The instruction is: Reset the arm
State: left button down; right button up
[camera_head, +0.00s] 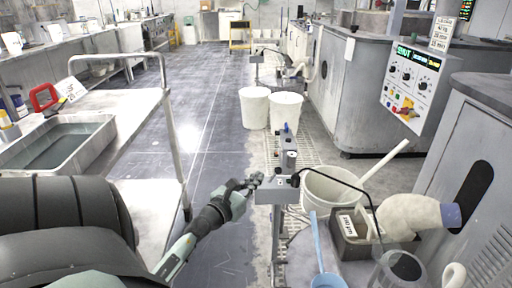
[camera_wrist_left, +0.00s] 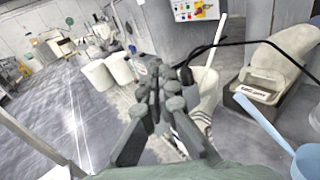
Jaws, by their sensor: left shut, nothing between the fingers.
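My left arm comes in from the lower left in the head view. Its gripper (camera_head: 250,184) is over the floor, just left of a grey post-mounted box (camera_head: 278,190) and appears very close to it; I cannot tell if they touch. In the left wrist view the fingers of my left gripper (camera_wrist_left: 172,75) are together with nothing between them. My right gripper is in neither view.
A white bucket (camera_head: 328,190), a labelled box (camera_head: 352,232), a blue-handled tool (camera_head: 318,245) and a clear container (camera_head: 398,270) stand at the right. Two white bins (camera_head: 255,108) stand farther back. A cart with a basin (camera_head: 110,150) is at the left. The floor aisle (camera_head: 205,120) is clear.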

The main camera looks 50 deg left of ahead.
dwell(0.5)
pick_arm(q)
jog(key=s+d+f+n+g+y, duration=0.1)
jog(key=s+d+f+n+g, duration=0.1)
jog(key=f+n, duration=0.55)
jog(key=s+d+f+n+g, duration=0.2)
jog(key=f+n+g, duration=0.1)
jog(key=f+n, duration=0.45)
jog(key=s+d+f+n+g+y, duration=0.1)
jog(key=s+d+f+n+g, duration=0.15)
jog(key=f+n, duration=0.5)
jog(key=s+d+f+n+g+h, duration=0.5)
jog(key=s+d+f+n+g, duration=0.2)
jog(key=s+d+f, duration=0.6)
jog(key=d+f+n, duration=0.2)
jog(key=d, duration=0.1)
jog(key=shift+s+f, duration=0.25)
jog(key=shift+s, duration=0.05)
